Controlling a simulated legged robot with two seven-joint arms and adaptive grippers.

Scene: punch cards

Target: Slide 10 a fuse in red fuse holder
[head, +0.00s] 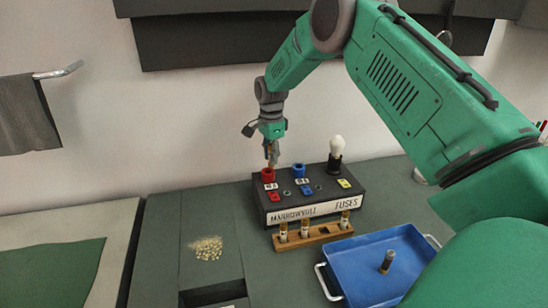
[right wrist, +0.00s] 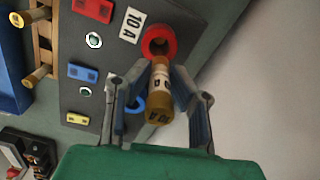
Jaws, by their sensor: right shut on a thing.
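My right gripper (head: 272,150) is shut on a yellow-brown fuse (right wrist: 160,95) with a pale label band. The gripper's fingers (right wrist: 160,82) grip its sides. The fuse's far end is at the red fuse holder (right wrist: 158,42), a round socket beside a "10 A" label. The red holder (head: 267,174) is at the left end of the black fuse box (head: 320,196). I cannot tell how deep the fuse sits in the holder. My left gripper is out of view.
A blue holder (head: 298,170) and a white bulb (head: 337,146) stand on the box. A wooden rack (head: 326,233) with 3 fuses stands in front. A blue tray (head: 352,278) holds a dark-and-pale fuse (head: 388,261). Pale granules (head: 207,248) lie to the left.

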